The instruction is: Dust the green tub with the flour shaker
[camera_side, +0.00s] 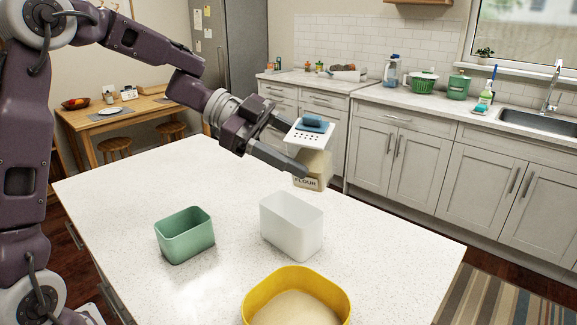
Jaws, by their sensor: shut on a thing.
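The flour shaker (311,174) is a cream box with a FLOUR label and a white perforated top (309,134). My gripper (300,150) is shut on it and holds it above the far right part of the counter. The shaker looks roughly upright, with its holed top facing up. A small blue piece (312,122) shows on or behind the top; I cannot tell which. The green tub (185,236) stands upright on the counter at left, well apart from the shaker. Its visible inside looks empty.
A white tub (291,226) stands to the right of the green tub, nearly below the shaker. A yellow tub (297,297) with pale tan contents sits at the front. The white counter (140,180) is clear at the back left.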

